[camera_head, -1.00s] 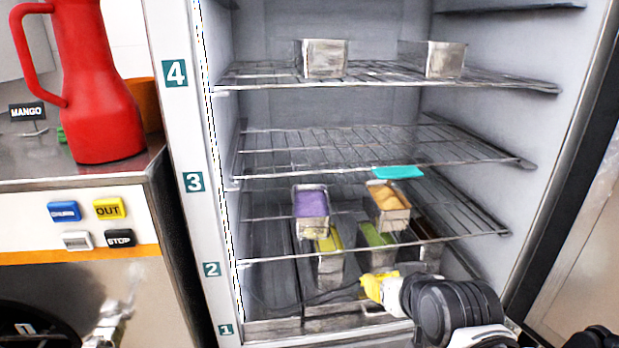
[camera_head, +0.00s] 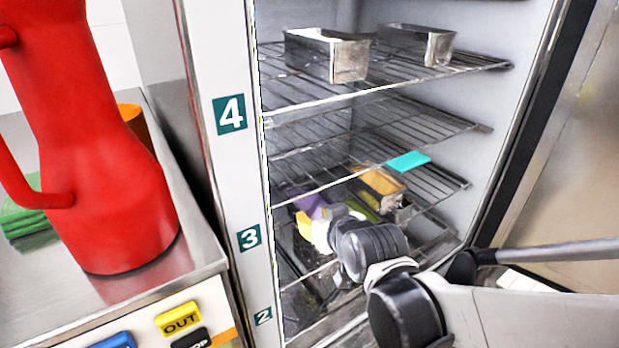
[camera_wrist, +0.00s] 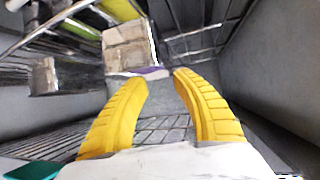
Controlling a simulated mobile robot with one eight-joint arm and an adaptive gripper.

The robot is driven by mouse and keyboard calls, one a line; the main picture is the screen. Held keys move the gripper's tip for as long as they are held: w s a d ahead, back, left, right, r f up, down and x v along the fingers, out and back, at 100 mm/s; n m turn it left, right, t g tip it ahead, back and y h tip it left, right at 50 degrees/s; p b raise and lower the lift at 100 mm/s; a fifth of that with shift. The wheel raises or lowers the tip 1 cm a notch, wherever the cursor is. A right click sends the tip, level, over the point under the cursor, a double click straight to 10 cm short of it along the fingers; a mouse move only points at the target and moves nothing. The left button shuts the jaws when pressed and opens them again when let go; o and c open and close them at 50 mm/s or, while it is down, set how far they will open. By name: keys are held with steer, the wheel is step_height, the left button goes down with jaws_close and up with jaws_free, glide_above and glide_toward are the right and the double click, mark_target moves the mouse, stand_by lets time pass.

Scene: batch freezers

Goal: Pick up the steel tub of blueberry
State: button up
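The tub with purple contents (camera_head: 312,205), likely the blueberry one, sits on the shelf near label 3 in the head view, partly hidden by my gripper. My gripper (camera_head: 312,228) is at its near side. In the wrist view, my gripper (camera_wrist: 160,77) has two yellow fingers spread apart with nothing between them. A steel tub (camera_wrist: 128,48) with a purple strip at its edge lies just ahead of the fingertips. Whether a finger touches it I cannot tell.
A tub with orange contents (camera_head: 380,182) stands right of the purple one, by a teal piece (camera_head: 408,161). Two steel tubs, one nearer (camera_head: 328,55), one farther (camera_head: 415,42), sit on the top shelf. Wire shelves (camera_head: 370,95) lie above my gripper. A red jug (camera_head: 105,170) stands left.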

mark_target(292, 205)
steer(key=shift+w+a+f, duration=0.2)
steer(key=shift+w+a, duration=0.2)
steer(key=shift+y, duration=0.3)
steer(key=x, duration=0.3)
steer(key=a+b+x, duration=0.1)
steer(key=x, duration=0.2)
steer(key=shift+w+a, duration=0.1)
steer(key=shift+w, duration=0.05)
steer(key=x, duration=0.4)
steer(key=shift+w+a+r+b, duration=0.1)
steer(key=shift+w+a+b, duration=0.2)
steer(key=shift+w, duration=0.15)
steer(key=shift+d, duration=0.1)
steer(key=shift+s, duration=0.1)
jaws_close()
